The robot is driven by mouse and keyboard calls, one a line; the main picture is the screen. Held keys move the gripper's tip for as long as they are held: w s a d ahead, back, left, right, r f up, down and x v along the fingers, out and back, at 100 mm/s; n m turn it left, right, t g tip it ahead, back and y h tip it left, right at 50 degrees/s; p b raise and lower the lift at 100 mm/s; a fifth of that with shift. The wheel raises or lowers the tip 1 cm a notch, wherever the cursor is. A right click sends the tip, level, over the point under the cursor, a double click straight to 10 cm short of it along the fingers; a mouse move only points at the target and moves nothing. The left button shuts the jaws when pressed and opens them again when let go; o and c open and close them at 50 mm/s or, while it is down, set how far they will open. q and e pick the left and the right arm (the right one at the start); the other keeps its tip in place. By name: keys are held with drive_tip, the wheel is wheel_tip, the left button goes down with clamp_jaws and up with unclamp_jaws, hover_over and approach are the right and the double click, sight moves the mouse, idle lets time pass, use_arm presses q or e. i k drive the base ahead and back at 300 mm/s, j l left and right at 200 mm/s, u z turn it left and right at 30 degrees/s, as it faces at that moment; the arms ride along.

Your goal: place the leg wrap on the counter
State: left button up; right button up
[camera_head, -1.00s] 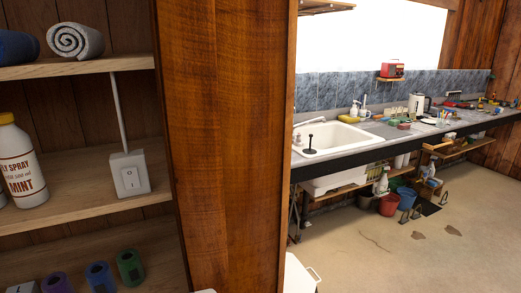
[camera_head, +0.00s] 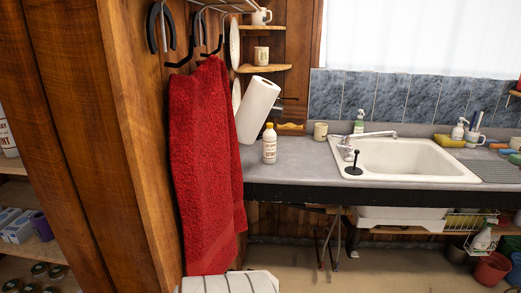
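The grey counter (camera_head: 300,172) runs along the back wall under blue-grey tiles, with a white sink (camera_head: 405,158) set into it. I cannot single out the leg wrap for certain. A purple roll (camera_head: 41,226) stands on the wooden shelf at the far left and may be a wrap. Neither of my grippers is in view, so I cannot see whether either holds anything.
A red towel (camera_head: 205,165) hangs from hooks on the wooden partition (camera_head: 120,130), left of the counter. A white striped item (camera_head: 230,283) shows at the bottom edge. A paper towel roll (camera_head: 257,110) leans at the corner. Buckets (camera_head: 491,268) stand under the counter at right.

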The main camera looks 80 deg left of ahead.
sight(298, 163)
drive_tip(key=i+j+u, duration=0.2)
drive_tip(key=i+u, duration=0.25)
drive_tip(key=i+j+u, duration=0.15)
drive_tip(key=u, duration=0.35)
drive_tip(key=i+l+u, duration=0.1)
drive_tip(key=i+u, duration=0.35)
drive_tip(key=i+l+u, duration=0.2)
drive_tip(key=i+u, duration=0.25)
drive_tip(key=k, duration=0.1)
